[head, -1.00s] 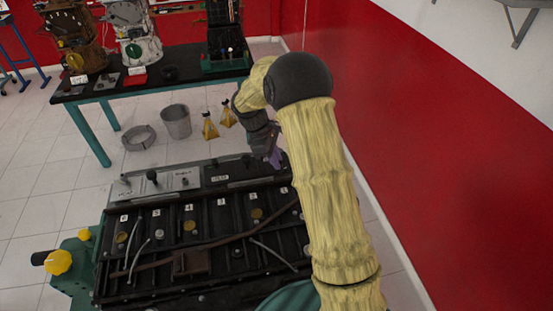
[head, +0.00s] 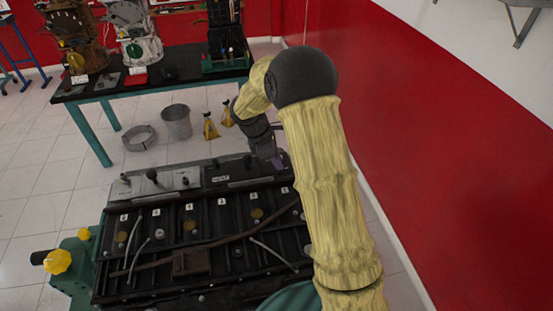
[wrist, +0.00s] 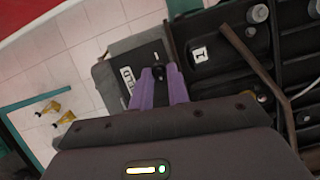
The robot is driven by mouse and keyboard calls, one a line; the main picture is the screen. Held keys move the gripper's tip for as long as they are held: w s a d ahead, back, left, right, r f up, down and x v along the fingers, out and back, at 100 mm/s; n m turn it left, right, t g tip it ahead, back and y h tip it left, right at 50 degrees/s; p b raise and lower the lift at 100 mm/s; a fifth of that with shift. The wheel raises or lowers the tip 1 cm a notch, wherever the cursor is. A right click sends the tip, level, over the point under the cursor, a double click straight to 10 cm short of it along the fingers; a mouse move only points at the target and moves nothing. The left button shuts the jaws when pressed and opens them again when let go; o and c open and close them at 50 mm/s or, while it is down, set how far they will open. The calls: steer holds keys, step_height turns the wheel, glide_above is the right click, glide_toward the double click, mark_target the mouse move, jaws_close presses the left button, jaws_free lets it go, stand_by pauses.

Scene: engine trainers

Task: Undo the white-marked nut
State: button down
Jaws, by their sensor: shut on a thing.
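My gripper (wrist: 159,80) points down over the dark plate (wrist: 125,65) at the far right end of the engine's top. Its two purple fingers are shut on a small dark piece (wrist: 158,71), whose top shows between the fingertips. I cannot make out a white mark on it, nor whether it sits on a stud. In the head view my gripper (head: 278,162) is small and the held piece is hidden. A white lettered label (wrist: 128,80) lies on the plate just left of the fingers.
The black engine top (head: 180,250) carries numbered tags, a brown pipe (head: 215,243) and thin grey tubes. A grey plate (head: 140,187) with upright posts lies to the left of the dark plate. The red wall (head: 430,160) is on the right. A bucket (head: 176,122) stands on the floor behind.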

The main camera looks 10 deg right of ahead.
steer(key=c, duration=1.3)
jaws_free()
steer(key=shift+c, duration=0.2)
steer(key=b+v, duration=0.3)
steer(key=v, duration=1.4)
steer(key=shift+a+r+b, duration=0.15)
steer(key=shift+b, duration=0.25)
steer(key=s+d+f+m+t+y, duration=0.1)
steer(key=s+d+f+m, duration=0.1)
steer(key=s+f+m, duration=0.3)
steer(key=s+d+f+m+t+y+b, duration=0.1)
steer(key=s+d+f+m+y, duration=0.1)
steer(key=s+f+m, duration=0.3)
steer(key=s+d+f+m+t+y+b, duration=0.1)
steer(key=s+d+f+m, duration=0.3)
steer(key=s, duration=0.8)
steer(key=shift+f+m, duration=0.25)
steer(key=shift+m, duration=0.45)
steer(key=shift+f+m, duration=0.3)
steer(key=shift+m, duration=0.4)
